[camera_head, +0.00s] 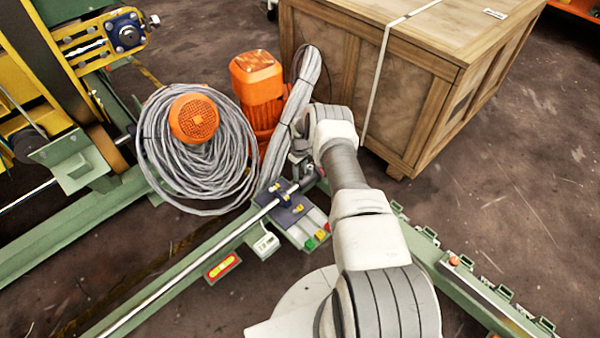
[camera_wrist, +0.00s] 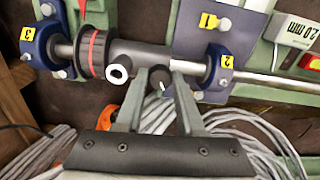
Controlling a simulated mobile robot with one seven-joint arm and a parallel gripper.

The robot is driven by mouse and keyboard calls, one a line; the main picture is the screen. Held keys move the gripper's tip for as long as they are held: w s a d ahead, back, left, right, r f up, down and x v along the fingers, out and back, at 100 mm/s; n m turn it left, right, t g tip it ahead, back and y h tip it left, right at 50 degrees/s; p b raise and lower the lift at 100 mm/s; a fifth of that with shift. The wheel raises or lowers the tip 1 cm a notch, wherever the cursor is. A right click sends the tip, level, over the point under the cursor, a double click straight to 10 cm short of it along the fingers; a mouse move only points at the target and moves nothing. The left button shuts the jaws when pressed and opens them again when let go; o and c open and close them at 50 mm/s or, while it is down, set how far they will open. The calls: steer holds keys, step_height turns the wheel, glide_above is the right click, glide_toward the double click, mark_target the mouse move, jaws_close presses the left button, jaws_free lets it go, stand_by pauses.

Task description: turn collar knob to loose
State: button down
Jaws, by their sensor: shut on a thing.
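In the wrist view a dark grey collar (camera_wrist: 124,52) sits on the shaft between two blue bearing blocks, with a red ring and a pale hollow stub on it. My gripper (camera_wrist: 159,76) has both fingers up against its lower right side. The fingers are shut on the collar knob (camera_wrist: 158,82), a small dark grey piece mostly hidden between them. Its turned position cannot be read. In the head view my wrist and arm cover most of the collar and knob.
Grey cable coils (camera_head: 155,150) and an orange motor (camera_head: 258,85) stand close behind. A wooden crate (camera_head: 440,70) is at the back right. Green rails (camera_head: 170,285) run in front.

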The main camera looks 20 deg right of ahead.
mark_target(300, 174)
stand_by(0.4)
steer(key=c, duration=0.5)
jaws_free()
steer(key=shift+r, duration=0.1)
step_height(300, 174, up, 17)
steer(key=p, duration=0.6)
steer(key=shift+r, duration=0.15)
steer(key=shift+r, duration=0.1)
